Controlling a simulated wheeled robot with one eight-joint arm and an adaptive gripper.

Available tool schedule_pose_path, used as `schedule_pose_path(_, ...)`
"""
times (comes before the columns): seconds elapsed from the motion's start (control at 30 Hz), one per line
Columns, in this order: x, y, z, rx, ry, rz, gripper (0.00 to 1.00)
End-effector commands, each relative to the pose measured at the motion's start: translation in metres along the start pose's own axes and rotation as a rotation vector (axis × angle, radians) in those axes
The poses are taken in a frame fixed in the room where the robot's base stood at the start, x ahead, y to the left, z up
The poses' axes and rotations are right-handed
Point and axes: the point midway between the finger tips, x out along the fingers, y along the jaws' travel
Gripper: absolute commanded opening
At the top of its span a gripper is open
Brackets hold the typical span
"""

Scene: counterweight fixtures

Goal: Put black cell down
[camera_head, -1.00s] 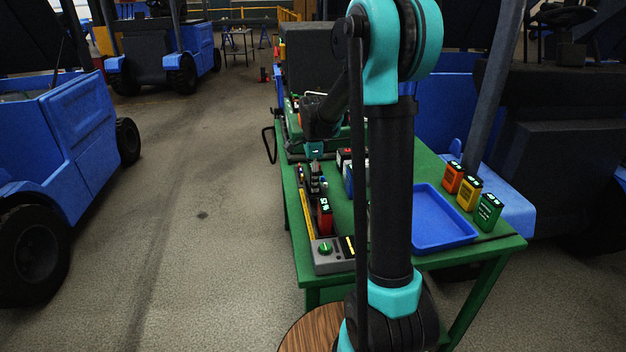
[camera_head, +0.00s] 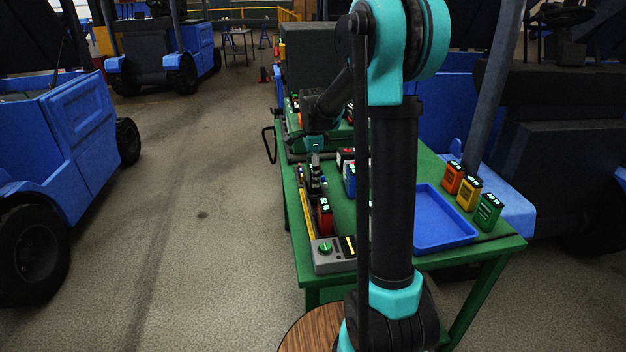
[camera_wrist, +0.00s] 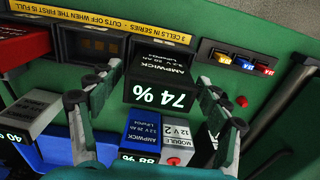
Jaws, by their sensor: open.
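The black cell (camera_wrist: 160,85), marked 74 %, stands upright at the charging fixture (camera_wrist: 205,45), beside an empty bay (camera_wrist: 92,46). I cannot tell whether it is fully seated. My gripper (camera_wrist: 148,102) is open, with one finger on each side of the cell; the fingers look apart from its sides. In the head view my gripper (camera_head: 315,160) is over the left edge of the green table, at the black cell (camera_head: 315,183), which is small and partly hidden there.
A red cell (camera_head: 325,217) stands in the fixture nearer the grey control box (camera_head: 332,256). A blue cell (camera_wrist: 140,135) and a module (camera_wrist: 177,137) are close by. A blue tray (camera_head: 440,238) lies empty; orange, yellow and green cells (camera_head: 488,212) stand right of it.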

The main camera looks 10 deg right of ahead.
Motion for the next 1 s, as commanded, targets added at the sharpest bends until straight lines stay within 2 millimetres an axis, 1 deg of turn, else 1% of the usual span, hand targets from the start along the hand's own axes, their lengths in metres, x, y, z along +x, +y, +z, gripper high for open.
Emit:
schedule_pose_path(0.03,-0.011,0.001,0.000,0.000,0.000,0.000,0.77)
schedule_pose_path(0.1,-0.026,0.000,0.000,0.000,0.000,0.000,0.77)
schedule_pose_path(0.3,-0.066,0.000,0.000,0.000,0.000,0.000,0.77)
schedule_pose_path(0.4,-0.081,0.000,0.000,0.000,0.000,0.000,0.77)
schedule_pose_path(0.5,-0.092,0.000,0.000,0.000,0.000,0.000,0.77)
schedule_pose_path(0.67,-0.099,0.000,0.000,0.000,0.000,0.000,0.77)
schedule_pose_path(1.0,-0.100,0.000,0.000,0.000,0.000,0.000,0.77)
